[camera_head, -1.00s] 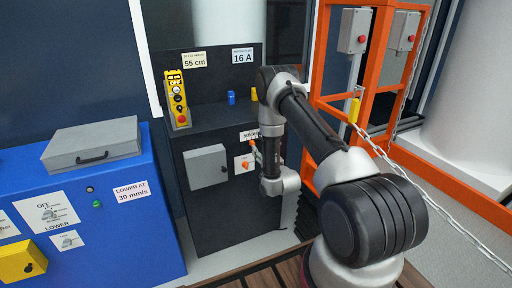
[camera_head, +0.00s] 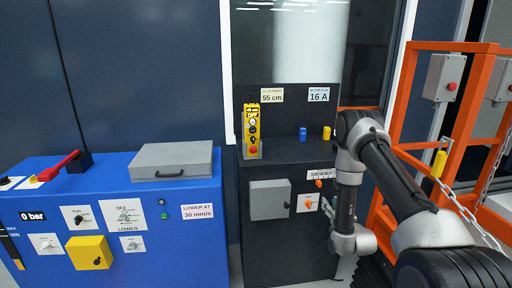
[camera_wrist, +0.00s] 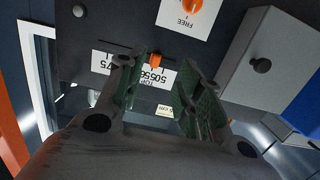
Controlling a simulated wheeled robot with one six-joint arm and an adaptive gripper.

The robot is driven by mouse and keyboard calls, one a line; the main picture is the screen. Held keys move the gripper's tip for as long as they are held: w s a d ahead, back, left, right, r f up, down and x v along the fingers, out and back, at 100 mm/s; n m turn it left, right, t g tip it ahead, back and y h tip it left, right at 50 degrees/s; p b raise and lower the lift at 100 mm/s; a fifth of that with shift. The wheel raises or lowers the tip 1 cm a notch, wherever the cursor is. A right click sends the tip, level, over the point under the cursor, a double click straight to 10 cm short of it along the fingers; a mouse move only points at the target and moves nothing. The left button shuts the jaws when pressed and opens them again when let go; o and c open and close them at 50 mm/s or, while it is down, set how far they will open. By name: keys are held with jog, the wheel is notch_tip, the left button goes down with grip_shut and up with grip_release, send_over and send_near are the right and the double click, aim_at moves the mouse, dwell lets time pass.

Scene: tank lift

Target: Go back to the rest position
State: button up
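My gripper (camera_head: 328,208) hangs beside the front of the black cabinet (camera_head: 285,258), at the lower right of its orange knobs. In the wrist view my gripper (camera_wrist: 166,72) has its two fingers spread apart, with nothing held between them. Beyond the fingertips is a small orange slider knob (camera_wrist: 155,60) above a white number label. An orange rotary knob (camera_wrist: 192,5) on a "FREE" plate shows at the top edge. In the head view the upper orange knob (camera_head: 318,183) and the lower orange knob (camera_head: 307,203) are both uncovered.
A grey box (camera_head: 270,200) sticks out of the cabinet front. A yellow pendant (camera_head: 251,130) stands on the cabinet top. The blue console (camera_head: 110,262) with a red lever (camera_head: 58,166) is at left. An orange frame (camera_head: 478,105) with a chain stands at right, close to my arm.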

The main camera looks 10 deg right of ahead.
jog(key=s+f+g, duration=0.8)
jog(key=f, duration=0.5)
jog(key=s+r+g, duration=0.4)
jog(key=s, duration=0.2)
jog(key=s+a+v, duration=0.1)
jog(key=a+v, duration=0.1)
jog(key=v, duration=1.6)
jog(key=s+a+f+v, duration=0.1)
jog(key=s+a+v, duration=0.1)
jog(key=v, duration=1.6)
jog(key=s+a+v, duration=0.1)
jog(key=a+v, duration=0.1)
jog(key=v, duration=1.6)
jog(key=shift+s+a+f+h, duration=0.15)
jog(key=shift+a+f+h, duration=0.05)
jog(key=shift+f+h, duration=0.15)
jog(key=shift+g, duration=0.3)
jog(key=shift+c, duration=0.4)
